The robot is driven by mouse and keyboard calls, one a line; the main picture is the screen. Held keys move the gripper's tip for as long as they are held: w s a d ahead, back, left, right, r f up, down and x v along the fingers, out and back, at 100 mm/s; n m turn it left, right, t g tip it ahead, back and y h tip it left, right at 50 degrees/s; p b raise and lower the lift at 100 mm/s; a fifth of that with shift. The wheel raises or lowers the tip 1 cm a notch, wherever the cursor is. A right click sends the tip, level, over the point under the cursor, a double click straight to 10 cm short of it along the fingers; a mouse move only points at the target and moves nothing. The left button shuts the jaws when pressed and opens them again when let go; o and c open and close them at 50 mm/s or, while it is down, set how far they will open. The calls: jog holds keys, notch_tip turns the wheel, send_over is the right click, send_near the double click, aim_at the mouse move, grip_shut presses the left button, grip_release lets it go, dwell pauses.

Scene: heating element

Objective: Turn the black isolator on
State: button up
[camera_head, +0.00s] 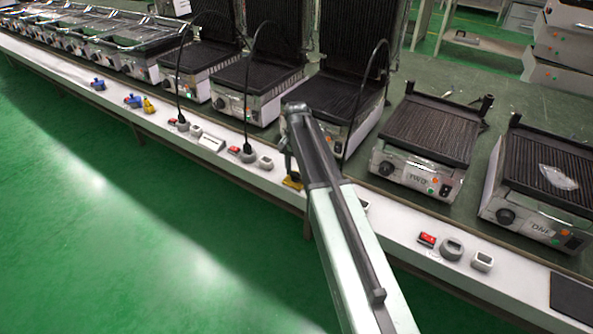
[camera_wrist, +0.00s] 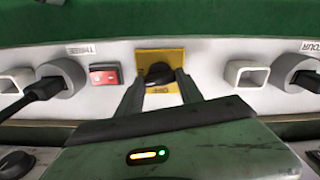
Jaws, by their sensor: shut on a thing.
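The black isolator (camera_wrist: 159,73) is a dark knob on a yellow plate (camera_wrist: 145,56) set in the white panel. In the wrist view it sits between the two fingertips of my gripper (camera_wrist: 160,78), which is shut on it. In the head view a bit of the yellow plate (camera_head: 292,183) shows beside the end of my arm. The arm hides the knob and the fingertips there.
A red switch (camera_wrist: 104,75) is left of the plate, beside a grey socket with a black plug (camera_wrist: 45,88). A white square fitting (camera_wrist: 246,73) and another plugged socket (camera_wrist: 292,72) are to the right. Grills (camera_head: 425,130) line the bench; green floor (camera_head: 150,230) is open.

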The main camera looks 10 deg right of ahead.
jog(key=shift+m, duration=1.1)
jog(key=o, duration=1.4)
jog(key=shift+r, duration=0.1)
notch_tip(320, 180, up, 8)
jog(key=p, duration=0.8)
jog(key=shift+f, duration=0.2)
